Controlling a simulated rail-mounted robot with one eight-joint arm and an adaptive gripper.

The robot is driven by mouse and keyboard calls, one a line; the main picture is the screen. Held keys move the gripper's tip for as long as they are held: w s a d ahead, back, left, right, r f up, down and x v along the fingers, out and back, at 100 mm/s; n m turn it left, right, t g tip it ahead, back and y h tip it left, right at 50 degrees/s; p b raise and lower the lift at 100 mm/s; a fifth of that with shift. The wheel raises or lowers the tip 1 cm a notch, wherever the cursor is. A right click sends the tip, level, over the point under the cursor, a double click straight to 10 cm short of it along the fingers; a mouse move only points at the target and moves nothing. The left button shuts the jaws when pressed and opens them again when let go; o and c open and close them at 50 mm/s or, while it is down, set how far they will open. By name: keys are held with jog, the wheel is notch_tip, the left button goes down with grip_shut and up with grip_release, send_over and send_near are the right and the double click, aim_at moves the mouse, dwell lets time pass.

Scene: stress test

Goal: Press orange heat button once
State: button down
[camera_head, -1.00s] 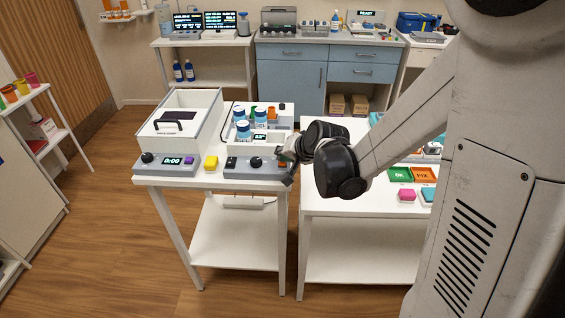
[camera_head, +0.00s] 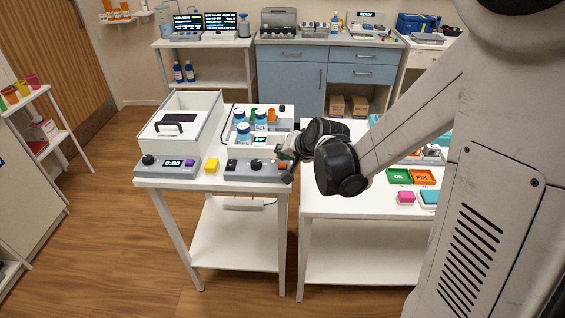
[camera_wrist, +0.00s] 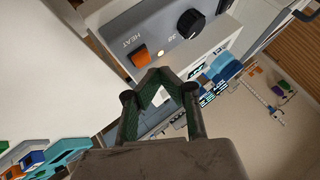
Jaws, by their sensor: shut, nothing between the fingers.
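The orange heat button (camera_wrist: 140,56) sits on a grey control panel (camera_wrist: 150,25) beside the printed word HEAT in the wrist view. A small pale light (camera_wrist: 160,53) and a black knob (camera_wrist: 190,22) are on the same panel. My gripper (camera_wrist: 160,76) is shut and empty, its tips close to the button in the picture; whether they touch it I cannot tell. In the head view my gripper (camera_head: 286,157) is at the right end of the panel (camera_head: 240,172), and the orange button (camera_head: 282,164) is partly hidden by it.
A gap separates this table from the right table (camera_head: 340,250), which holds coloured blocks and trays.

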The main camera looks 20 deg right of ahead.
aim_at(283, 164)
jog(key=shift+r, duration=0.1)
jog(key=shift+r+p, duration=1.65)
jog(key=shift+r, duration=0.75)
jog(key=shift+s+r, duration=0.15)
jog(key=shift+r, duration=0.05)
jog(key=s+r+n+g+h, duration=0.1)
jog(key=s+r+n, duration=0.2)
jog(key=s, duration=1)
jog(key=s+r+n+h, duration=0.1)
jog(key=s+r, duration=0.5)
jog(key=s, duration=0.7)
jog(key=shift+s+r+n+g+h, duration=0.2)
jog(key=shift+s+n+g+h, duration=0.15)
jog(key=shift+n, duration=0.55)
